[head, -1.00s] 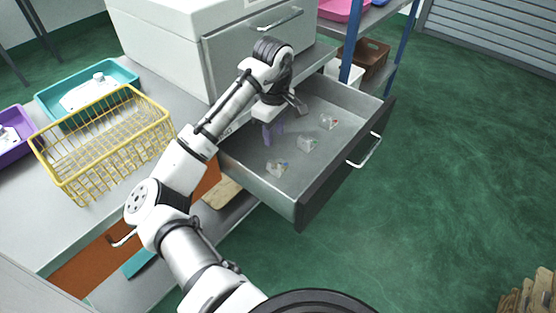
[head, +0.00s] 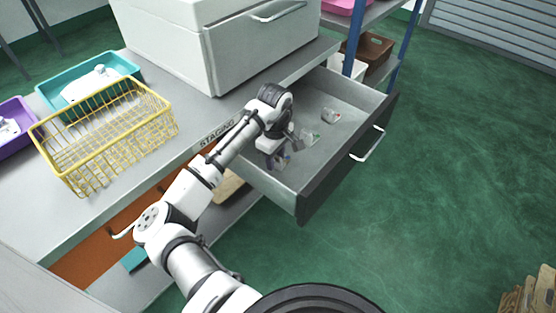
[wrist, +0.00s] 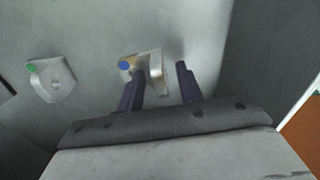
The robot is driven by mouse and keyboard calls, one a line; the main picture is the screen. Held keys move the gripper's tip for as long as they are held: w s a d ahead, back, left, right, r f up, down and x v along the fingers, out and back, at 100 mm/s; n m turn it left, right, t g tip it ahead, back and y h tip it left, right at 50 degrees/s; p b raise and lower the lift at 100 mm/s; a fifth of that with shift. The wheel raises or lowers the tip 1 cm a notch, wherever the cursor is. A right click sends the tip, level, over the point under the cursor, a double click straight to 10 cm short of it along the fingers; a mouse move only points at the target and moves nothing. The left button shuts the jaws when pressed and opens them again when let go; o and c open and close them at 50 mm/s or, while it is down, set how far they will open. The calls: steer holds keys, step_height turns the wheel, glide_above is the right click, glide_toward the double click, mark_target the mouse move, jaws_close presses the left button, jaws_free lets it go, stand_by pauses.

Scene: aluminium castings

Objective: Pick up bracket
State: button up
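Small silver-grey cast brackets lie on the floor of the open drawer. One bracket with a blue dot (wrist: 154,72) is at my gripper (wrist: 160,68) in the wrist view. The purple fingers are open, one on each side of its raised plate, and the left finger partly covers its base. I cannot tell whether they touch it. A green-dotted bracket (wrist: 52,82) lies to the left, and it also shows in the head view (head: 308,138). A third bracket (head: 330,116) lies farther back. In the head view my gripper (head: 277,161) is low in the drawer and mostly hides the nearest bracket.
The grey drawer (head: 345,95) has walls close around my gripper, and its dark front (head: 335,172) bears a handle. A yellow wire basket (head: 105,140), a teal tray (head: 125,63) and a purple tray (head: 15,147) stand on the bench. A white cabinet (head: 215,45) stands above the drawer.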

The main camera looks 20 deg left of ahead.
jaws_close()
stand_by(0.4)
